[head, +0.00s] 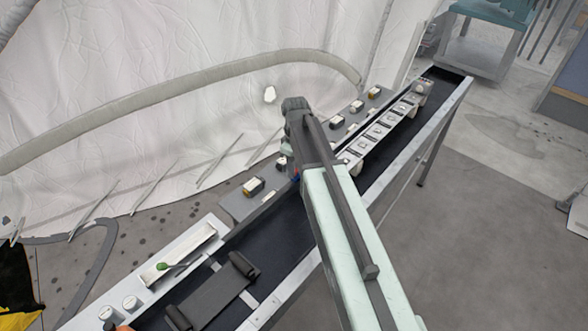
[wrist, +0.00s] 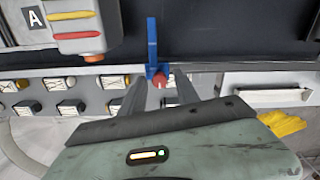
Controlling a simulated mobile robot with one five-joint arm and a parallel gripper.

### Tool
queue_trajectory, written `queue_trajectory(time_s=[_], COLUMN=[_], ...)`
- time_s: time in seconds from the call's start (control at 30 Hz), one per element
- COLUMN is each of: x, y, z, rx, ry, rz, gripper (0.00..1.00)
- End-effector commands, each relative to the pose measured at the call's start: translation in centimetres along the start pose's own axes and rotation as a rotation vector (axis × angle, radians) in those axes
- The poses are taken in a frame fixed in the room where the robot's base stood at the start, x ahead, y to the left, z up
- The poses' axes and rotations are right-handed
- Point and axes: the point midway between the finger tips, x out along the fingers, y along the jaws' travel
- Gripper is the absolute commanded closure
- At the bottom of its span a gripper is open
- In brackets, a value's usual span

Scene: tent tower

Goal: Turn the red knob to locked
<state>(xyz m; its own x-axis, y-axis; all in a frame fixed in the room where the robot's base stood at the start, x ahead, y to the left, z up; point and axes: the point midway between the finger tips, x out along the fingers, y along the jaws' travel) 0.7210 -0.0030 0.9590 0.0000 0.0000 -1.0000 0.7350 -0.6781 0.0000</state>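The red knob (wrist: 165,80) shows in the middle of the wrist view. It lies at the lower end of an upright blue bar (wrist: 152,45). My gripper (wrist: 161,88) has two dark fingers spread apart, one to the left and one to the right of the knob. The fingers look open; I cannot tell whether either touches the knob. In the head view my arm covers most of the gripper and knob; only a tiny red and blue patch (head: 297,178) shows beside the arm.
A long dark bench (head: 290,233) runs diagonally, with several small boxes (head: 253,187) along its back. A grey block marked A (wrist: 78,20) with coloured bars is left of the blue bar. The white tent wall (head: 150,70) stands behind. Open floor (head: 440,240) lies right.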

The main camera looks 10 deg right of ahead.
Motion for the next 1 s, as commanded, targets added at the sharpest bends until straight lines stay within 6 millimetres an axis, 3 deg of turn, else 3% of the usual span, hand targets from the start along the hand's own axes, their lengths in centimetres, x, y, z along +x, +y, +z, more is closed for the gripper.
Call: queue_trajectory(time_s=[0.03,0.1,0.27,0.57,0.83,0.87,0.9,0.93,1.0], x=[-0.02,-0.02,-0.02,-0.01,-0.01,-0.01,-0.01,-0.01,-0.01], y=[-0.01,-0.02,-0.03,-0.05,-0.05,-0.06,-0.06,-0.06,-0.06], z=[-0.01,-0.01,-0.02,-0.04,-0.05,-0.05,-0.05,-0.05,-0.05], rx=[0.000,0.000,0.008,0.251,0.265,0.265,0.265,0.265,0.264], ry=[0.000,0.000,0.000,0.000,0.000,-0.001,-0.001,0.000,0.000], rz=[0.000,0.000,0.000,0.000,0.000,0.000,0.000,0.000,0.000], gripper=[0.80,0.99,1.00,1.00,1.00,0.77,0.66,0.58,0.58])
